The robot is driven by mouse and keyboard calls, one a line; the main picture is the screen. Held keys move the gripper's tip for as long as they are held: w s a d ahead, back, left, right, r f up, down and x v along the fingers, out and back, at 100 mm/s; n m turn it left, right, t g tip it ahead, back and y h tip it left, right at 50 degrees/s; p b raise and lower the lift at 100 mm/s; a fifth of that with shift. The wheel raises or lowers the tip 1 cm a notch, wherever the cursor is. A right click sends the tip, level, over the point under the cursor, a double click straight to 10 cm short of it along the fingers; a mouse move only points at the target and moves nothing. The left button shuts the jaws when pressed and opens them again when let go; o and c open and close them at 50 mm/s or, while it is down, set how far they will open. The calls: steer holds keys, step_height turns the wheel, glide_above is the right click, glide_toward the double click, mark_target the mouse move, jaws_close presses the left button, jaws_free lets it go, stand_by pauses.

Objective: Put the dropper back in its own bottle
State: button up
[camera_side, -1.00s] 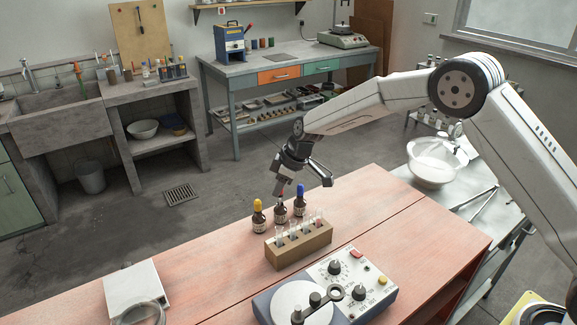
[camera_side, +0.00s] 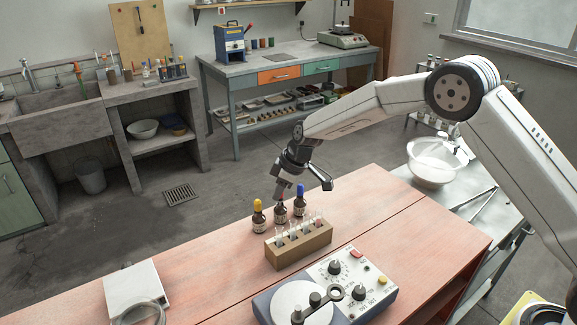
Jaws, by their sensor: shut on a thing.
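Three small brown dropper bottles stand in a row on the red-topped bench (camera_side: 200,262). The left bottle (camera_side: 258,222) has a yellow bulb on top, and the right bottle (camera_side: 299,209) has a blue bulb. The middle bottle (camera_side: 281,215) is directly under my gripper (camera_side: 283,197). My gripper points down and is shut on a dropper, of which only a little red shows between the fingertips. The dropper's glass tip is not clear; it seems to be at or in the middle bottle's neck, but I cannot tell how deep.
A wooden rack (camera_side: 299,249) with several glass tubes stands just in front of the bottles. A device with knobs and a round plate (camera_side: 335,287) is nearer the camera. A pale box (camera_side: 137,289) lies at front left.

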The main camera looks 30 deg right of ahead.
steer(key=shift+f, duration=0.65)
steer(key=o, duration=1.1)
steer(key=shift+o, duration=0.2)
steer(key=shift+r, duration=0.1)
steer(key=shift+r, duration=3.4)
